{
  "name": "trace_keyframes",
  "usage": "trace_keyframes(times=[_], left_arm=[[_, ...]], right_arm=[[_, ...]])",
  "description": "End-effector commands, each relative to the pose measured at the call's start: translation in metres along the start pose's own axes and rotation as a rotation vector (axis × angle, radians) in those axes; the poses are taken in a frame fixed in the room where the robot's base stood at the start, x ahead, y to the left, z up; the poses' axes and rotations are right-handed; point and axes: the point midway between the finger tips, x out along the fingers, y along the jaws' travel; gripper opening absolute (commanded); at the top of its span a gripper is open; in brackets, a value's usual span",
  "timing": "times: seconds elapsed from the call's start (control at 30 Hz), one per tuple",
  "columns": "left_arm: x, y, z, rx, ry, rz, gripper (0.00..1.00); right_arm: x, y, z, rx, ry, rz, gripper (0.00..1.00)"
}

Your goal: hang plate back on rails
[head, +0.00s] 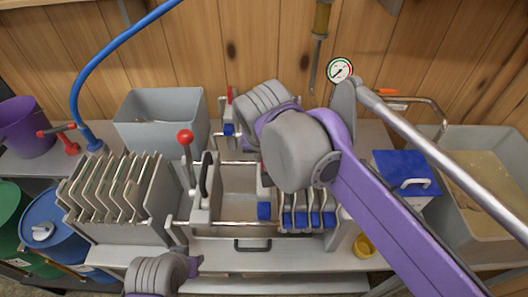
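A press frame stands mid-bench with a near rail (232,223) and a far rail (238,163). Several plates with blue lugs (314,221) hang together at the right of the rails, partly hidden by my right arm. A grey end plate with a black handle (204,180) stands at the left. A single blue block (264,211) shows at the near rail, left of the plates; what it belongs to is unclear. My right arm reaches over the press and hides its far right part; its gripper does not show. My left wrist is at the bottom edge, its gripper not visible.
A rack of several upright plates (118,190) stands left of the press. A red-knobbed lever (186,138) rises between them. A grey bin (160,115) stands behind. A blue-lidded box (405,170) and a sink (495,180) are at the right. The rails' left-middle stretch looks clear.

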Motion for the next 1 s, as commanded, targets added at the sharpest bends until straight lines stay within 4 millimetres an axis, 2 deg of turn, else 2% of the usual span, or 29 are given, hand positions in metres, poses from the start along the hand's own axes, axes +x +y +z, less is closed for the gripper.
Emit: trace_keyframes(times=[0.8,1.0], left_arm=[[0.018,0.0,0.012,0.0,-0.007,0.0,0.32],[0.02,0.0,0.013,0.0,-0.008,0.0,0.32]], right_arm=[[0.039,0.0,0.016,0.0,0.001,0.0,0.0],[0.043,0.0,0.017,0.0,0.001,0.0,0.0]])
